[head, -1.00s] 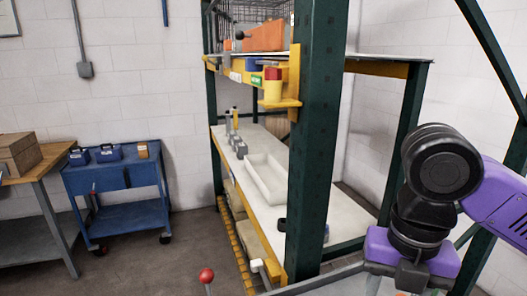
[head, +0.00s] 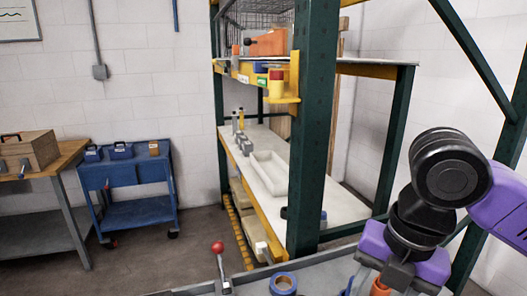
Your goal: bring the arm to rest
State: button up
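My arm (head: 447,190), with purple links and black joints, stands folded at the right of the head view. Its lower purple part (head: 415,262) is above a grey worktop near the bottom edge. No gripper fingers can be made out, so I cannot see whether my gripper is open or shut, or whether it holds anything.
A green-posted shelf rack (head: 308,130) stands just left of my arm, with a white tray (head: 270,172) on its shelf. A blue tape ring (head: 284,284) and red-knobbed lever (head: 219,262) are at the front. A blue cart (head: 135,180) and wooden bench (head: 60,160) stand left.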

jog(key=w+a+r+m+t+y, duration=0.75)
jog(key=w+a+r, duration=0.25)
jog(key=a, duration=0.3)
notch_tip(320, 180, up, 8)
jog(key=d+m+t+y, duration=0.2)
jog(key=m+t+y, duration=0.2)
jog(key=m+t, duration=0.4)
jog(key=s+d+f+m+t+h, duration=0.6)
jog(key=s+d+f+m+h, duration=0.7)
jog(key=m, duration=0.5)
jog(key=s+f+n+g, duration=0.2)
jog(key=s+f+g, duration=0.2)
jog(key=s+f, duration=0.6)
jog(key=s+f+n+g, duration=0.2)
jog(key=s+f, duration=0.8)
jog(key=s, duration=0.7)
jog(key=shift+d+f+g, duration=0.25)
jog(key=shift+f+g, duration=0.1)
jog(key=shift+g, duration=0.5)
